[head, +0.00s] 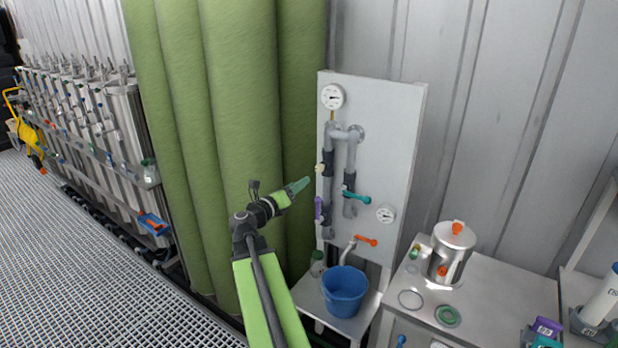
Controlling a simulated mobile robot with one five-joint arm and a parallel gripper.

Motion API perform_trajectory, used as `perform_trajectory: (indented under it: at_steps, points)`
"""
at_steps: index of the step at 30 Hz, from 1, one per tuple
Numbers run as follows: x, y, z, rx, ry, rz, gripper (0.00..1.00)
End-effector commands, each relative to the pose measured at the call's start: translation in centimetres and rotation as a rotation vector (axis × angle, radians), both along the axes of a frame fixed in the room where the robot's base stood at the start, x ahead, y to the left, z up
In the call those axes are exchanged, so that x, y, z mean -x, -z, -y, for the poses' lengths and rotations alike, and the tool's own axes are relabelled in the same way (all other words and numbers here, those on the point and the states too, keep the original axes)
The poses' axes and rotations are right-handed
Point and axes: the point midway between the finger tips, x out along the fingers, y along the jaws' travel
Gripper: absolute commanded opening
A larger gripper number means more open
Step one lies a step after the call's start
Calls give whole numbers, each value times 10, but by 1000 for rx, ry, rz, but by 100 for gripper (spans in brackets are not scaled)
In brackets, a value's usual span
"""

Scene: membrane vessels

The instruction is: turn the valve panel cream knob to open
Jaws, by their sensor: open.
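The valve panel (395,125) is a pale grey upright board with grey pipes, right of the tall green cylinders. The small cream knob (320,169) is on the left pipe, at the panel's left side. A purple handle (318,208) is below it, a teal handle (357,196) to its right, and an orange handle (366,240) lower down. My gripper (304,183) is open, just left of and slightly below the cream knob, and points toward it. They look close but apart; the depth between them is hard to tell. The knob's exact turn position is too small to read.
A blue bucket (344,288) stands on a low shelf under the panel. A metal canister (452,250) and rings sit on the bench (500,285) to the right. Green cylinders (240,120) stand behind my arm. Grated floor (90,260) is open at left.

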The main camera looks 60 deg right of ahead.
Motion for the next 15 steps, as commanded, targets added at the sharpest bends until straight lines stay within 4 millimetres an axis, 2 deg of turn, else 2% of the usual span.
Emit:
perform_trajectory:
  at_steps: [1, 6, 15]
  points:
    - [2, 0, -13, 0, -1, 0, 49]
    - [0, 0, -37, 0, -1, 0, 49]
    - [0, 0, -42, 1, 1, 0, 49]
